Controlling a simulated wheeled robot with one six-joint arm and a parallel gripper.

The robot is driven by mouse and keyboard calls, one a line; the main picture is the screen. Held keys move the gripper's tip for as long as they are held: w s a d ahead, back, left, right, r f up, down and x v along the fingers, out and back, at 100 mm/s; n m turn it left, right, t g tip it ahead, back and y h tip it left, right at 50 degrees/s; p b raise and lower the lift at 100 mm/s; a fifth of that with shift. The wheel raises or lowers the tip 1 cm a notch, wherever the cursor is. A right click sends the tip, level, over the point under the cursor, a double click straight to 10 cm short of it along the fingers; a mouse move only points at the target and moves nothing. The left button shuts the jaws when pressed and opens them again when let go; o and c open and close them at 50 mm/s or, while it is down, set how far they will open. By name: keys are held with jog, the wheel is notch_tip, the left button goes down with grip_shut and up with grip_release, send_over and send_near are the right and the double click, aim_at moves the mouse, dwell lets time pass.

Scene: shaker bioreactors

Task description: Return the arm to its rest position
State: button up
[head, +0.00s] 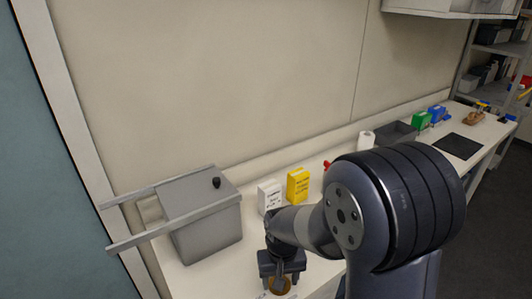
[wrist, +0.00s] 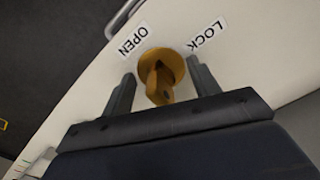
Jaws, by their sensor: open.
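My gripper (head: 281,268) is at the bench's near edge in the head view, pointing down, with part of my arm behind it. In the wrist view my gripper (wrist: 161,70) is open, one finger on each side of a brass-coloured knob (wrist: 158,78). The knob has a round base and a raised grip; a gap shows between it and each finger. The knob (head: 280,286) also shows partly below the gripper in the head view. An OPEN label (wrist: 133,40) and a LOCK label (wrist: 206,35) sit on the white surface beside the knob.
A grey lidded box (head: 205,225) with rails stands left of my gripper. A white box (head: 269,196) and a yellow box (head: 298,185) stand behind it. A grey tray (head: 396,133), green and blue boxes and a dark mat (head: 457,146) lie farther right. A wall backs the bench.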

jog(key=shift+d+n, duration=0.1)
jog(key=shift+n, duration=2.1)
jog(key=shift+r, duration=0.2)
